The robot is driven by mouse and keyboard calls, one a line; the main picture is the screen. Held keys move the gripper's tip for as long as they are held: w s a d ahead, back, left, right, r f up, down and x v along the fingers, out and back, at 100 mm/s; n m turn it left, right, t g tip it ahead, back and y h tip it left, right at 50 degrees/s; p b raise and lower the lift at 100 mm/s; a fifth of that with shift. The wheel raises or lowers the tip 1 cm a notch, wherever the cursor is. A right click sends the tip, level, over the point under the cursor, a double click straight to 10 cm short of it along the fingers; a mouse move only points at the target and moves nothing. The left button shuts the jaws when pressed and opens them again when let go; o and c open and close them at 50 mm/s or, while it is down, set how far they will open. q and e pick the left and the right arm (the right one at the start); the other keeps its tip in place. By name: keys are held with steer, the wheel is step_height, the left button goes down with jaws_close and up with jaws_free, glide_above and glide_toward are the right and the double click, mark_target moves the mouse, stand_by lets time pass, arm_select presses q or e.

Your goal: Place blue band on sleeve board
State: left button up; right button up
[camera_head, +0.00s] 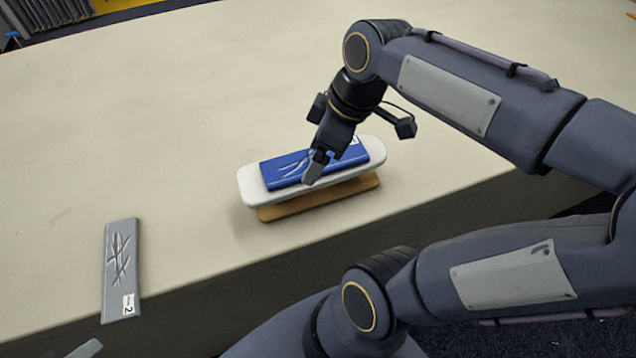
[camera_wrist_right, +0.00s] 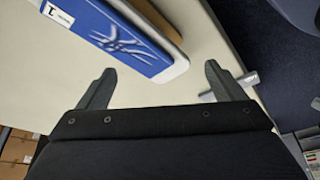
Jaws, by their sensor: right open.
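The blue band (camera_head: 285,171) lies flat along the top of the white sleeve board (camera_head: 250,190), which stands on a brown base (camera_head: 320,196). The band's white label is at its right end. My right gripper (camera_head: 317,166) is open, and its fingers appear over the band in the head view. In the right wrist view, the band (camera_wrist_right: 125,40) appears beyond the open, empty fingers (camera_wrist_right: 163,85). I cannot tell whether a finger touches it. Only what looks like a fingertip (camera_head: 85,349) of my left gripper shows at the bottom left edge; the rest is out of frame.
A grey band (camera_head: 121,265) with a white label marked 2 lies near the table's front edge, left of the board. The cream table (camera_head: 160,130) is clear behind and left of the board.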

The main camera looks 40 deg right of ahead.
steer(key=s+a+f+m+t+y, duration=0.1)
steer(key=s+a+f+m, duration=0.3)
steer(key=m, duration=0.4)
steer(key=shift+s+a+f+m+t, duration=0.25)
steer(key=shift+s+a+m+t, duration=0.15)
steer(key=shift+s+a+t, duration=0.45)
